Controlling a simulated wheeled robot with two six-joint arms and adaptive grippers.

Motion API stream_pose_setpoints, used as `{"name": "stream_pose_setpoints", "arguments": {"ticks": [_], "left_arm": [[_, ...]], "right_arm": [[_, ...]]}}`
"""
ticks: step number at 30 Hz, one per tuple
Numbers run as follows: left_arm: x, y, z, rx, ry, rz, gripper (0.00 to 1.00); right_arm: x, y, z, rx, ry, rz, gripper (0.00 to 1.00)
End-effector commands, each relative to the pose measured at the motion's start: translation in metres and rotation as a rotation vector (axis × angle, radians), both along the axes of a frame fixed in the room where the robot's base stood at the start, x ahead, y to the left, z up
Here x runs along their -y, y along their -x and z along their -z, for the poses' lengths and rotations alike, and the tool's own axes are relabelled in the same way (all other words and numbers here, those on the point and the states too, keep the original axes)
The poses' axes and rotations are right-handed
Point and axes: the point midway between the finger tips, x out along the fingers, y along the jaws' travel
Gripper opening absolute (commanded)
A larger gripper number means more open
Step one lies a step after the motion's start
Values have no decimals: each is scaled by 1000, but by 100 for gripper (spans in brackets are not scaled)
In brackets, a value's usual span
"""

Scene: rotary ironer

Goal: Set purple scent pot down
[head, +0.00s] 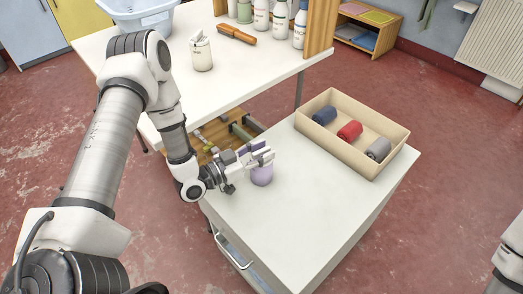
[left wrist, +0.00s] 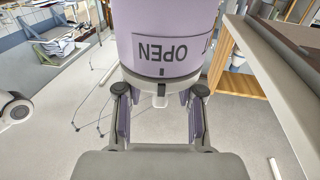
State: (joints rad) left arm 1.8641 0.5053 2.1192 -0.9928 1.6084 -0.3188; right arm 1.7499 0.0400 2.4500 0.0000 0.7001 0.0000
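The purple scent pot (head: 262,177) is at the left part of the white cabinet top (head: 300,215). My left gripper (head: 258,157) reaches in from the left with its fingers around the pot's upper part. In the left wrist view the pot (left wrist: 165,30) fills the top middle, with an "OPEN" label facing the camera, and the finger pads (left wrist: 160,105) stand on either side of it. The gripper looks shut on the pot. I cannot tell whether the pot's base touches the cabinet top. My right gripper is out of view.
A beige box (head: 349,150) with blue, red and grey rolls stands at the cabinet's back right. The cabinet's front is clear.

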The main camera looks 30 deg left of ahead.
Motion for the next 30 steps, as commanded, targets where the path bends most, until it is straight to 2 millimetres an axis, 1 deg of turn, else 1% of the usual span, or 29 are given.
{"name": "stream_pose_setpoints", "arguments": {"ticks": [4,7,11,15,19,23,30], "left_arm": [[0,1,-6,0,1,-1,37],[-9,13,-4,-4,2,-4,37],[-25,41,-6,-4,5,-8,37],[-44,73,-7,-3,3,-9,37],[-55,94,-6,-1,2,-6,37],[-60,104,-4,0,1,-1,37],[-60,105,-3,0,0,1,37]], "right_arm": [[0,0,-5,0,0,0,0],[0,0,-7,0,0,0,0],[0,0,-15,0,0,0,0],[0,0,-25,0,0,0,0],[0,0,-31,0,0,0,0],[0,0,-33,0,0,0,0],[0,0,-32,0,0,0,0]]}}
